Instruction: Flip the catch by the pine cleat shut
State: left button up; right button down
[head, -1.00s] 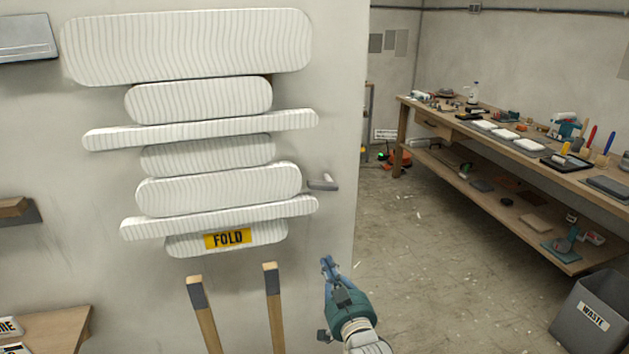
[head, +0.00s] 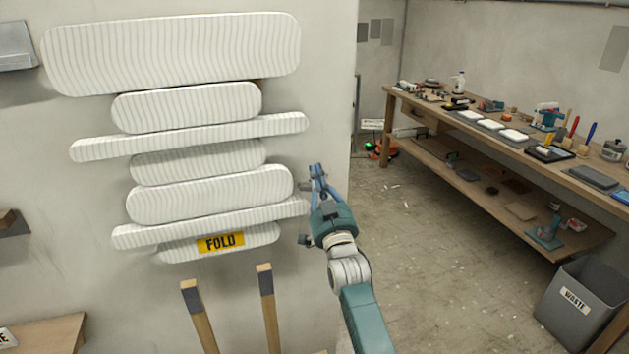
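My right gripper (head: 317,172) is raised in front of the wall, just right of the stacked white ribbed relief (head: 210,195). Its blue fingers are close together at the tips, and I cannot tell whether they are fully shut. The metal lever that showed a second ago at the relief's right edge now lies behind these fingers and is hidden, so I cannot tell its position or any contact. I cannot make out a pine cleat for certain; a small brown edge (head: 257,85) shows behind the upper panels. My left gripper is out of view.
A yellow FOLD label (head: 221,242) is on the lowest panel. Two wooden handles with dark ends (head: 268,310) stand below the relief. A long workbench (head: 575,180) with tools and a grey waste bin (head: 580,305) are at the right. The floor between is mostly clear.

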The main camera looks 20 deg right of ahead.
aim_at(309, 187)
jog(key=shift+s+a+f, duration=0.1)
jog(key=shift+a+f, duration=0.1)
jog(key=shift+f, duration=0.6)
jog(key=shift+s+a+f, duration=0.1)
jog(key=shift+a+f, duration=0.1)
jog(key=shift+f, duration=0.55)
jog(key=f+n+y+b, duration=0.1)
jog(key=n, duration=0.1)
jog(key=f+n+y+b, duration=0.1)
jog(key=n, duration=0.1)
jog(key=shift+a+n, duration=0.3)
jog(key=shift+a, duration=0.05)
jog(key=shift+f, duration=0.1)
